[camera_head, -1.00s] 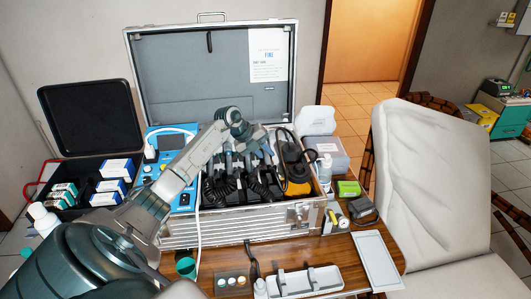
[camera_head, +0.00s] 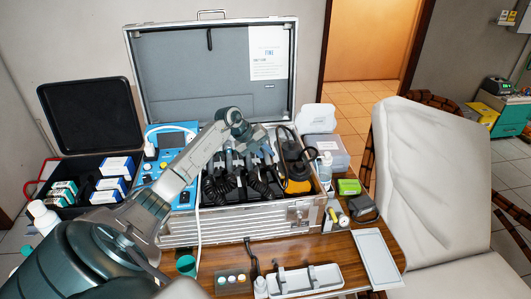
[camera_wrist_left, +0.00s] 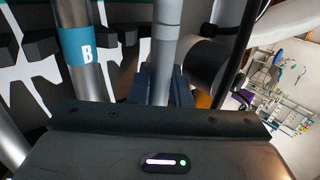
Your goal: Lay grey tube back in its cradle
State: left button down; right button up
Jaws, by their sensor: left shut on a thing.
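My left gripper (camera_head: 258,137) is over the open silver case (camera_head: 245,229), above the row of dark instruments and coiled cords. In the left wrist view its dark jaws (camera_wrist_left: 163,88) are shut on the grey tube (camera_wrist_left: 166,38), which stands upright in that picture. The tube's lower end is hidden by the gripper body. Beside it on the left is a metal tube with a teal band marked B (camera_wrist_left: 80,48). Black holders (camera_wrist_left: 42,45) show at the left; I cannot tell which is the tube's cradle, nor whether the tube touches one. My right gripper is not in view.
The raised lid (camera_head: 200,80) stands behind the gripper. A blue control unit (camera_head: 183,198) is left in the case, and a black and yellow device (camera_head: 297,180) is right. A thick dark cylinder (camera_wrist_left: 208,65) is close right of the tube. A white tray (camera_head: 305,283) lies in front.

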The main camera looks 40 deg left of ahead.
pick_arm(q)
jog(key=shift+f, duration=0.45)
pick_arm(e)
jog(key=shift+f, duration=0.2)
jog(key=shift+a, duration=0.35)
pick_arm(q)
jog(key=c, duration=1.3)
grip_release()
jog(key=shift+o, duration=0.2)
jog(key=shift+f, duration=0.1)
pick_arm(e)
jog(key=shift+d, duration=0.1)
pick_arm(q)
jog(key=shift+s+f, duration=0.1)
jog(key=shift+s, duration=0.05)
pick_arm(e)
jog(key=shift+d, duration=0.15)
